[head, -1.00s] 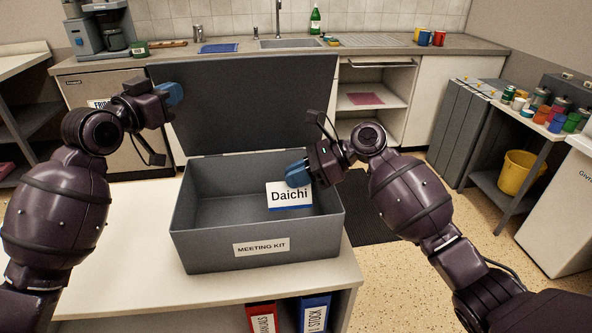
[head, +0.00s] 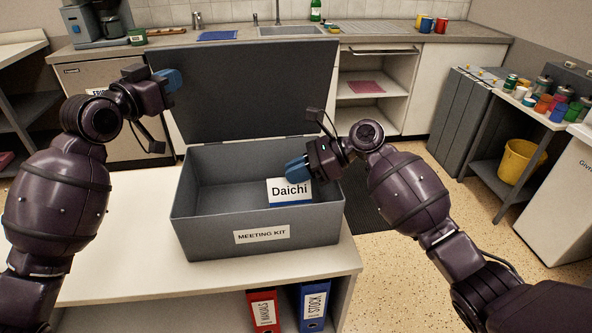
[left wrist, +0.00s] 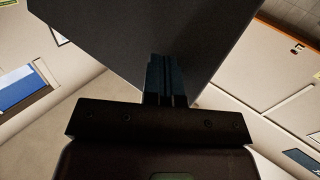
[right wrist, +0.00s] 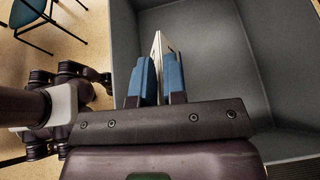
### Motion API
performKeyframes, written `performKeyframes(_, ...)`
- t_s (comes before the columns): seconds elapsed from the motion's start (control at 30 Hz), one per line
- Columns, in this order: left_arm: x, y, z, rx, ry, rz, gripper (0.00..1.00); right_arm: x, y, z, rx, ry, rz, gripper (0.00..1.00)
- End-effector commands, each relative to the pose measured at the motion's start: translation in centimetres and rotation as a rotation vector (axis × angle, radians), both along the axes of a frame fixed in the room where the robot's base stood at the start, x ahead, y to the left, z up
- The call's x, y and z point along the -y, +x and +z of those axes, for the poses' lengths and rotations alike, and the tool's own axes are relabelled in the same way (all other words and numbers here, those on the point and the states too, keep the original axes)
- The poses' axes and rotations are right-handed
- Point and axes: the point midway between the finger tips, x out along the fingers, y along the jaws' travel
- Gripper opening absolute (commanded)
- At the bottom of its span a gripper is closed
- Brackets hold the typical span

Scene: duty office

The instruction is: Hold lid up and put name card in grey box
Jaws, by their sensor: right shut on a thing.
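The grey box (head: 205,238), labelled MEETING KIT, stands on the white table with its grey lid (head: 250,95) raised at the back. My left gripper (head: 172,80) is at the lid's left edge. In the left wrist view its fingers (left wrist: 166,80) are together against the lid (left wrist: 110,40), with no gap visible. My right gripper (head: 297,168) is shut on the name card (head: 289,191), white with "Daichi" and a blue lower edge. The card is upright inside the box opening. In the right wrist view the card (right wrist: 160,48) is between the blue fingers; its contact with the floor is unclear.
Red (head: 264,312) and blue (head: 313,308) binders stand on the shelf under the tabletop. The tabletop (head: 120,230) left of the box is clear. A counter with a sink (head: 282,42) is behind the lid. A side table with cans and a yellow bucket (head: 520,160) is at right.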

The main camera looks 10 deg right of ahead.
Motion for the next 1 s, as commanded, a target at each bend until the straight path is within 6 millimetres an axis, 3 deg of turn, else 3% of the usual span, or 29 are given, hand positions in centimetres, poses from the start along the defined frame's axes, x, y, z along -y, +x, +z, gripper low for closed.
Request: performKeyframes(1.0,0.0,0.0,0.0,0.000,0.000,0.000,0.00,0.0,0.0,-2.0,-0.001,0.000,0.000,0.00)
